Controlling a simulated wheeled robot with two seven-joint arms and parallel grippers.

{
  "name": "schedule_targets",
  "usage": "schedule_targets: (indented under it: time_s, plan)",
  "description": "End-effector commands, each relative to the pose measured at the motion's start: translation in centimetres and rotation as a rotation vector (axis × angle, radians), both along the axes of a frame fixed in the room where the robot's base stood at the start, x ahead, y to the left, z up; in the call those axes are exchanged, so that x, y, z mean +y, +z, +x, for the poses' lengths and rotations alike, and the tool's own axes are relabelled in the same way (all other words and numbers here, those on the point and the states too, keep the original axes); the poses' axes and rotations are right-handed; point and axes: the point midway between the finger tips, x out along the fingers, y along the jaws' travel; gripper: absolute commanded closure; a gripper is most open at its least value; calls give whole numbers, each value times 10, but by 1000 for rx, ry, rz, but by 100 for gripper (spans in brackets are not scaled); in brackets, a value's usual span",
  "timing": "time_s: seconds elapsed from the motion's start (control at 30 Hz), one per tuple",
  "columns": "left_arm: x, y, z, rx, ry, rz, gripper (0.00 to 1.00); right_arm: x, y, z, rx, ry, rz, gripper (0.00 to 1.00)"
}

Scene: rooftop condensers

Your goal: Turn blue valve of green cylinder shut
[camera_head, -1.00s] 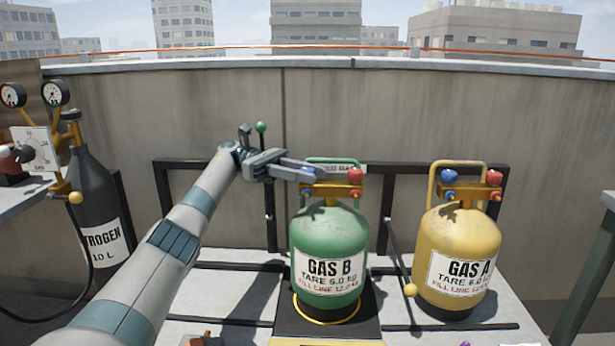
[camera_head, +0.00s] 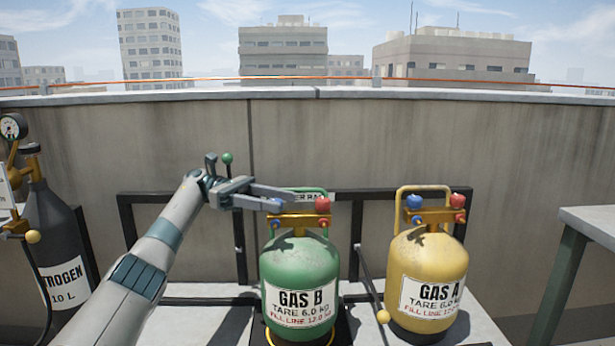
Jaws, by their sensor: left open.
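The green cylinder (camera_head: 300,265), labelled GAS B, stands upright with a brass manifold (camera_head: 300,221) and a green handle on top. Its blue valve (camera_head: 276,202) is at the manifold's left end and mostly hidden by my left gripper; a little blue shows between the fingers. Its red valve (camera_head: 323,204) is at the right end. My left gripper (camera_head: 287,199) reaches in from the left, open, with its fingers at the blue valve. I cannot tell whether they touch it. My right gripper is not in view.
A yellow cylinder (camera_head: 430,255), labelled GAS A, with blue and red valves stands to the right. A dark nitrogen cylinder (camera_head: 55,235) with a gauge is at the left. A black rail and concrete wall (camera_head: 400,140) are behind; a table (camera_head: 590,222) is at right.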

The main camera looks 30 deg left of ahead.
Motion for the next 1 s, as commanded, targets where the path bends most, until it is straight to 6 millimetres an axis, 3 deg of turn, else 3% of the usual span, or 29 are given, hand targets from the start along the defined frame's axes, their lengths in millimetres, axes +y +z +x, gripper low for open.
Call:
schedule_targets:
  time_s: [0.23, 0.8, 1.0]
  plan:
    - [-2, 36, 0, -4, -1, 0, 54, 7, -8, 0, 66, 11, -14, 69]
    - [-92, 86, 2, -4, -3, 0, 54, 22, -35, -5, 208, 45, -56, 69]
    - [-111, 98, 3, -2, -1, 0, 54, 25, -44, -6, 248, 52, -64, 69]
